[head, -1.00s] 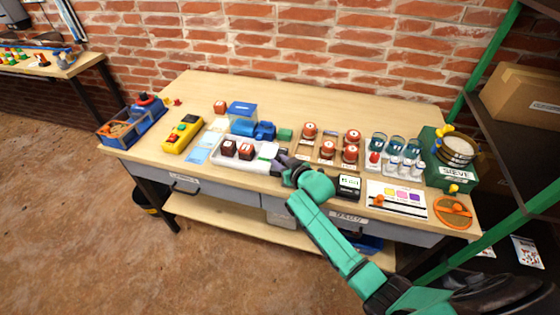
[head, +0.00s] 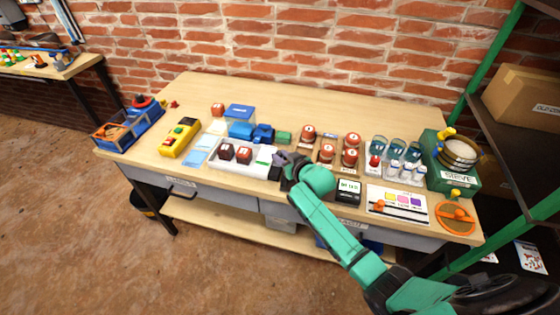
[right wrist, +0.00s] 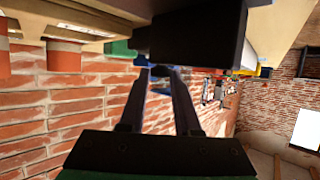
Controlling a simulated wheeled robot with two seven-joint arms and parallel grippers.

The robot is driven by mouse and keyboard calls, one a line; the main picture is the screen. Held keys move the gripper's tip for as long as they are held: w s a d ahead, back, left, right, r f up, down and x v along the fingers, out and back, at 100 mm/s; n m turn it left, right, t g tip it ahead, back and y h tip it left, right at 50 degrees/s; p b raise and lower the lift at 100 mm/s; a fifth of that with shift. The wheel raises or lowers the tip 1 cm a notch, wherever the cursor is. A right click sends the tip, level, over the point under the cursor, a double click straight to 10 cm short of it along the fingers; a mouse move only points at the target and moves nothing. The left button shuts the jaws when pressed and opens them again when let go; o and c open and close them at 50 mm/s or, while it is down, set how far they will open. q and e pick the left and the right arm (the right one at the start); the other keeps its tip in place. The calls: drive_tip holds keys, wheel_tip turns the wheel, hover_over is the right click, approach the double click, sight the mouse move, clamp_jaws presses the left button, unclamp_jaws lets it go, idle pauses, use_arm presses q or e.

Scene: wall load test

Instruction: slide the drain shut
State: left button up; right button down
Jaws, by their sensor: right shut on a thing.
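A long white tray (head: 247,170) lies near the front edge of the bench, with two dark red cubes (head: 235,153) in it and a small green mark near its right end. A black block (head: 274,172) is at the tray's right end; it also shows large and close in the right wrist view (right wrist: 195,35). My right gripper (head: 281,159) is at this end of the tray, shut at the black block; its fingers (right wrist: 165,75) hide the exact contact. I cannot tell which part is the drain. My left gripper is not in view.
A blue toy-like vehicle (head: 262,133) is behind the tray. A yellow control box (head: 180,137) is left. The bench's back strip is clear.

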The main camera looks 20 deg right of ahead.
drive_tip(key=shift+w+d, duration=0.2)
drive_tip(key=shift+d, duration=0.05)
drive_tip(key=shift+a, duration=0.15)
drive_tip(key=c, duration=0.8)
unclamp_jaws()
drive_tip(key=shift+o, duration=1)
drive_tip(key=shift+s+r, duration=0.15)
drive_tip(key=shift+s, duration=0.35)
drive_tip(key=v, duration=1.3)
drive_tip(key=shift+s+d, duration=0.25)
drive_tip(key=shift+s, duration=0.05)
